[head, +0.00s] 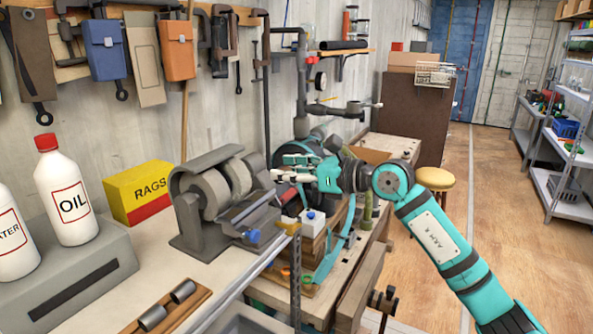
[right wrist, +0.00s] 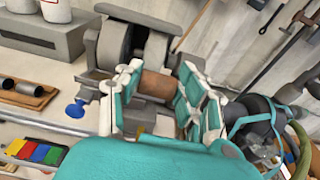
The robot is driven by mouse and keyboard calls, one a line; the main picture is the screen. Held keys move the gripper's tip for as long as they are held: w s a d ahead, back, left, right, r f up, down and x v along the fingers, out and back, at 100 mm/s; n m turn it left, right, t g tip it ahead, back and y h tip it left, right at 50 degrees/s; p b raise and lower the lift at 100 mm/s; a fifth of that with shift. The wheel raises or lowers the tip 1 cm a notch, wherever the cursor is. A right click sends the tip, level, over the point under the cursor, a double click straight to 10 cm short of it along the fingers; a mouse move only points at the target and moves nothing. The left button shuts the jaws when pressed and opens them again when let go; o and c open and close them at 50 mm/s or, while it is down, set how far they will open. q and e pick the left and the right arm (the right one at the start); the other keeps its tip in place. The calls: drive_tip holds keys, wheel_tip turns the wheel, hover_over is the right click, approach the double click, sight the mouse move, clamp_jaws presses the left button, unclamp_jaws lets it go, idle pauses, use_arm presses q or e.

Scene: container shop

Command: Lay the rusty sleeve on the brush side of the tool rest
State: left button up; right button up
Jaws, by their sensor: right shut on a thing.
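The rusty sleeve (right wrist: 157,84) is a brown cylinder between the teal and white fingers of my right gripper (right wrist: 162,76) in the right wrist view. In the head view my right gripper (head: 290,175) reaches in from the right and is just right of the bench grinder (head: 190,222). The grinder also shows behind the fingers in the right wrist view (right wrist: 92,47). My left gripper is out of view.
Two grey sleeves lie on a wooden tray (head: 205,298) at the front of the bench. A blue knob (head: 253,236) sticks out below the tool rest. A yellow rags box (head: 140,190) and an oil bottle (head: 65,195) stand at left. Machinery crowds behind my gripper.

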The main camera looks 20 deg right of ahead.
sight(248, 186)
drive_tip(key=shift+a, duration=0.35)
drive_tip(key=w+a+f, duration=0.1)
drive_tip(key=w, duration=0.1)
drive_tip(key=w+a+f, duration=0.2)
drive_tip(key=shift+f+b, duration=0.2)
drive_tip(key=shift+b, duration=0.15)
drive_tip(key=shift+w+a+f+b, duration=0.25)
drive_tip(key=shift+a+f+b, duration=0.15)
drive_tip(key=shift+f, duration=0.15)
drive_tip(key=shift+w+a+f, duration=0.15)
drive_tip(key=shift+w+f, duration=0.05)
drive_tip(key=shift+f, duration=0.2)
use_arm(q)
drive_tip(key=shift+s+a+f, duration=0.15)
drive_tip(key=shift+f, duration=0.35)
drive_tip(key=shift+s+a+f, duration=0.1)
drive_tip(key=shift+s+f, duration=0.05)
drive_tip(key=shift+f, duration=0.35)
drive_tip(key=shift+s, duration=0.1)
